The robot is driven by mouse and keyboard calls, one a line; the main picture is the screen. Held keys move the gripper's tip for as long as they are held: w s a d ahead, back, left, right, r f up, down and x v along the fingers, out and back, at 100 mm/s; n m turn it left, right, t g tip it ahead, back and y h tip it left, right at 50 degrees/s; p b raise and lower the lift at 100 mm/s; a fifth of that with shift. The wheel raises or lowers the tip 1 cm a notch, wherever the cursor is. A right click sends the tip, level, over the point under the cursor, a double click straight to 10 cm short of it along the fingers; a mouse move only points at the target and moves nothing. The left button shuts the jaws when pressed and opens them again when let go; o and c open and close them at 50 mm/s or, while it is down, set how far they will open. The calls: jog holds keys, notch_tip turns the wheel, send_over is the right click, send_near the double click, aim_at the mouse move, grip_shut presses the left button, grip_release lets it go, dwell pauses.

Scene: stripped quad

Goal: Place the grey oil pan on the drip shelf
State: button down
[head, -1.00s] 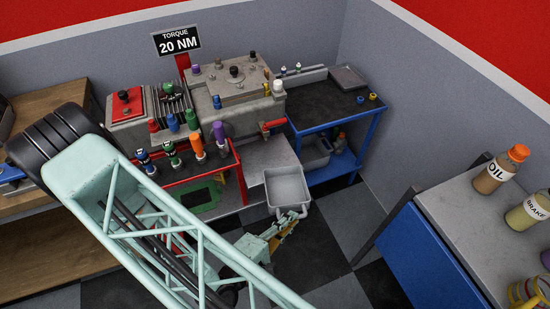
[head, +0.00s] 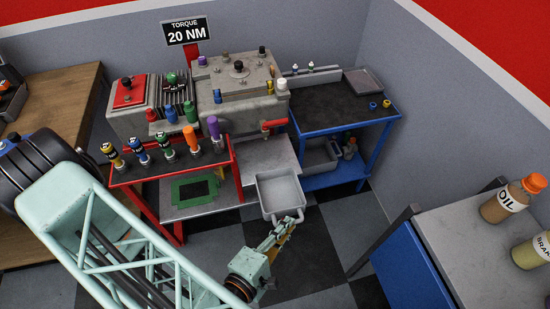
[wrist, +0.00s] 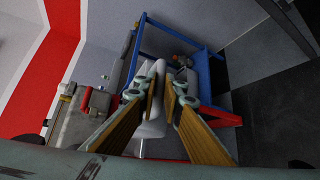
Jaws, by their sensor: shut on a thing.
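The grey oil pan (head: 279,190) is a shallow open tray, held level by its near-side handle. My gripper (head: 291,221) is shut on that handle, at the near right of the pan. In the wrist view, my gripper (wrist: 161,78) closes on the pale pan (wrist: 150,130), seen nearly edge-on. The likely drip shelf, a grey lower shelf (head: 262,154), lies under the engine, just behind the pan. The pan overlaps its front edge in the head view; I cannot tell whether they touch.
A red rack (head: 175,168) with several coloured bottles stands left of the pan. A red-handled valve (head: 273,124) hangs above the shelf. A blue bench (head: 345,122) with another grey tray (head: 319,157) below stands to the right. The checkered floor (head: 310,250) is clear.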

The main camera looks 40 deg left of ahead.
jog(key=shift+w+a, duration=0.1)
dwell(0.6)
jog(key=b, duration=0.1)
send_over(274, 188)
jog(key=s+d, duration=0.3)
jog(key=shift+w+a, duration=0.1)
jog(key=shift+w, duration=0.15)
jog(key=shift+w+a, duration=0.3)
jog(key=shift+a, duration=0.1)
jog(key=shift+w+a+f+b, duration=0.15)
jog(key=shift+w+a+f, duration=0.1)
jog(key=shift+w+a, duration=0.25)
jog(key=shift+w+a+f+b, duration=0.15)
jog(key=shift+w+a+f, duration=0.1)
jog(key=shift+w+a, duration=0.25)
jog(key=shift+s+a+f, duration=0.1)
jog(key=shift+s+f, duration=0.05)
jog(key=shift+f, duration=0.1)
